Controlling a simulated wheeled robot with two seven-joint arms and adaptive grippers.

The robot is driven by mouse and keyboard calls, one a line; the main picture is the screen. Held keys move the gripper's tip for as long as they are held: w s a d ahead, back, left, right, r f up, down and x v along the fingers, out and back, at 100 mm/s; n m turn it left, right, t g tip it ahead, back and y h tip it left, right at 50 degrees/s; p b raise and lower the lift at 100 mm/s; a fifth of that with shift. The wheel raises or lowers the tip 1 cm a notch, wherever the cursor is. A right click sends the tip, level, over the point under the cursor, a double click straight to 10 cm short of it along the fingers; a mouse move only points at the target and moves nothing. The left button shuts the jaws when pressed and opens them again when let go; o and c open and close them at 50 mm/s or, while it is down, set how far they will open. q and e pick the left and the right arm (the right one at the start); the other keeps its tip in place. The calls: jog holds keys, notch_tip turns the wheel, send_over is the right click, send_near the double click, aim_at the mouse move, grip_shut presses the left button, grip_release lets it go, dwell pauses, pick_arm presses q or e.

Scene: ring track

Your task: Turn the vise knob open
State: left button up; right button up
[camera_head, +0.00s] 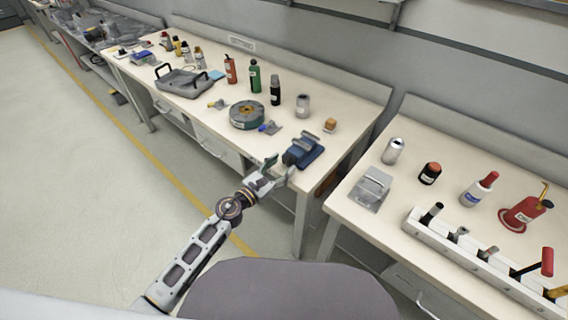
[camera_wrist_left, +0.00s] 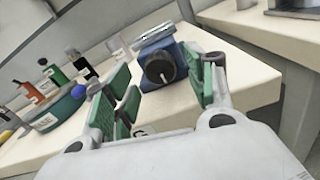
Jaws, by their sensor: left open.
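A blue vise (camera_head: 304,150) stands near the right front corner of the left workbench. In the left wrist view the vise (camera_wrist_left: 181,62) faces me, with its round dark knob (camera_wrist_left: 160,69) at the front. My left gripper (camera_head: 277,173) is just in front of the vise at the bench edge. In the left wrist view the green-padded fingers of my left gripper (camera_wrist_left: 165,95) are spread apart, with the knob seen beyond and between them. Nothing is between the pads, and I cannot tell any contact with the knob. My right gripper is in neither view.
A round teal-rimmed container (camera_head: 246,115), a grey tray (camera_head: 184,82) and several bottles stand left of the vise. The right bench holds a white rack (camera_head: 480,262) of tools and a red can (camera_head: 524,213). A gap separates the benches. Open floor (camera_head: 90,190) lies left.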

pick_arm(q)
jog(key=shift+x, duration=0.8)
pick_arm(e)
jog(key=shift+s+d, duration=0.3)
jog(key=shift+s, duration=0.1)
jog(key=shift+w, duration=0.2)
